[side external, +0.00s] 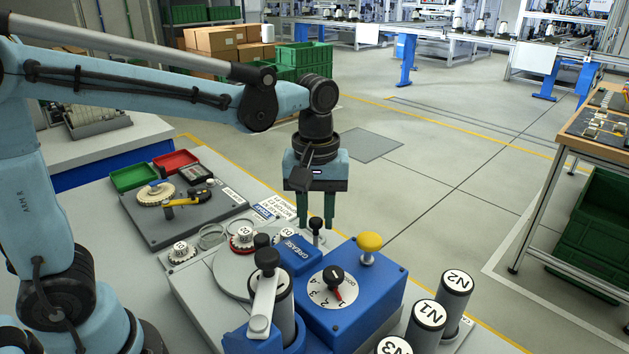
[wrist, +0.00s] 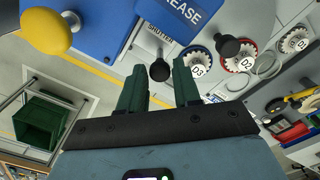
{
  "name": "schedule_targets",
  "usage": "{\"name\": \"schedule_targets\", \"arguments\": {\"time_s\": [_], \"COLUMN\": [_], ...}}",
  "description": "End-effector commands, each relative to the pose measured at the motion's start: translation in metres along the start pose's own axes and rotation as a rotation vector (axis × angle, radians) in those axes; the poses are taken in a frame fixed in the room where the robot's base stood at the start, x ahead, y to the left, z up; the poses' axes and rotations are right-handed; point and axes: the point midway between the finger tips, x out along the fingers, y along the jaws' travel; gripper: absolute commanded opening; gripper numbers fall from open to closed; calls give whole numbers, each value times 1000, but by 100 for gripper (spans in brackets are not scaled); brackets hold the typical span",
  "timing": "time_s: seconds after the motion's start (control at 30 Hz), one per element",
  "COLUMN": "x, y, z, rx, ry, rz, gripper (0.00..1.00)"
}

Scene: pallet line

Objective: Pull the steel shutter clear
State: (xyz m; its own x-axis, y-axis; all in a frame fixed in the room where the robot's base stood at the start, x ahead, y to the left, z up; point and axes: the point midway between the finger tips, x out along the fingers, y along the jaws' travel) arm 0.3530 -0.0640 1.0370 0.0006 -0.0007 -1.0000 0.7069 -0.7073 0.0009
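My gripper (side external: 316,222) points down over the far edge of the machine. Its two green fingers are open, with a gap between them. A small black knob on a stem (side external: 317,226) stands just below and between the fingertips, apparently not gripped. In the wrist view my gripper (wrist: 160,85) shows both fingers apart, with the black knob (wrist: 160,70) in line with the gap, beyond the fingertips. A label reading SHUTTER (wrist: 159,32) lies beside this knob. I cannot clearly make out the steel shutter plate itself in either view.
The blue housing (side external: 349,294) carries a yellow button (side external: 369,242) and a numbered dial (side external: 333,287). Numbered gears (side external: 243,238) and cylinders (side external: 427,325) stand around. Floor beyond is open.

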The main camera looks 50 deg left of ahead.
Motion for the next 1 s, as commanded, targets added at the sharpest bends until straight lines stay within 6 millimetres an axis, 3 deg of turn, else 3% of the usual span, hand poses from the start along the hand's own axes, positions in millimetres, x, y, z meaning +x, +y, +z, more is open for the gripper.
{"name": "schedule_targets", "arguments": {"time_s": [0.03, 0.2, 0.53, 1.0], "x": [0, 0, 0, -1], "y": [0, 0, 3, 39], "z": [0, 0, -3, -38], "rx": [0, 0, 0, 0], "ry": [0, 0, 0, 0], "rz": [0, 0, -1, 0], "gripper": [24, 0, 0, 0]}}
